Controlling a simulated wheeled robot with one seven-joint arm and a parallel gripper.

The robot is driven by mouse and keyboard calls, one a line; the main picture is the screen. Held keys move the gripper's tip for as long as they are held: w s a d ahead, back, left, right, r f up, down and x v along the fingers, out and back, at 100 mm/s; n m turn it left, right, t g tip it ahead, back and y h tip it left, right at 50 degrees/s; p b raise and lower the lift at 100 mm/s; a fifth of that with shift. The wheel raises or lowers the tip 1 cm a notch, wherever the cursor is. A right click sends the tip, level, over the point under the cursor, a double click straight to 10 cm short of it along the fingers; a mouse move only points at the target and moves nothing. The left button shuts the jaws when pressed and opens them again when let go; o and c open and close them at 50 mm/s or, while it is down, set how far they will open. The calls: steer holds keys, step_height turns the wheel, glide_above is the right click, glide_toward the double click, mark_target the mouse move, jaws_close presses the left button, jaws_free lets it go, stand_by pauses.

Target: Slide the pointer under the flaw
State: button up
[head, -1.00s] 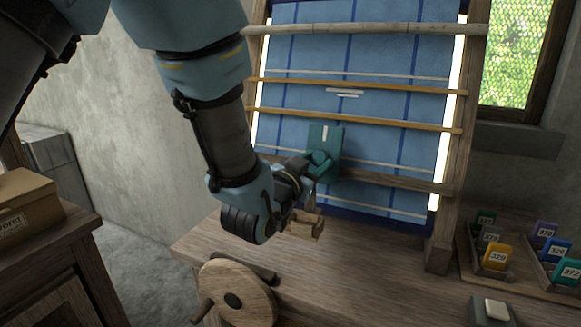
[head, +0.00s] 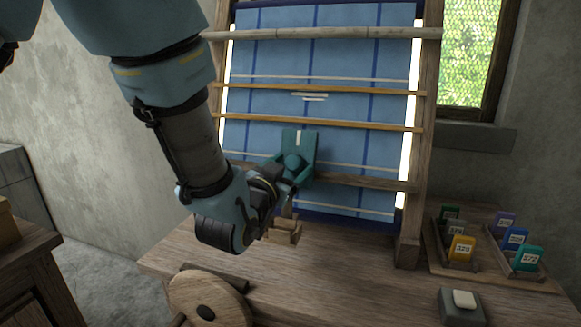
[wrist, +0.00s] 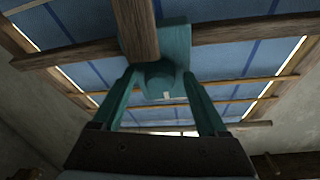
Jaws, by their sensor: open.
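The pointer is a teal plate (head: 303,141) with a white mark at its top and a round knob, on the loom's lower wooden rail. The flaw (head: 313,97) is a few short white lines on the blue cloth, above the pointer and slightly right of its mark. My gripper (head: 290,168) is at the knob. In the wrist view my gripper (wrist: 163,90) has its two teal fingers apart, one on each side of the pointer's knob (wrist: 158,78). I cannot tell whether either finger touches it.
Two orange rods (head: 320,122) cross the cloth above the pointer. A wooden block (head: 284,231) is on the bench below my gripper. A wooden wheel (head: 210,302) is at the front. Numbered cards (head: 461,248) in racks and a grey box with a pale button (head: 464,299) are at right.

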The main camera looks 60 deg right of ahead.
steer(key=s+a+b, duration=0.1)
steer(key=a+b, duration=0.9)
steer(key=shift+s+a, duration=0.3)
steer(key=shift+s, duration=0.1)
stand_by(0.5)
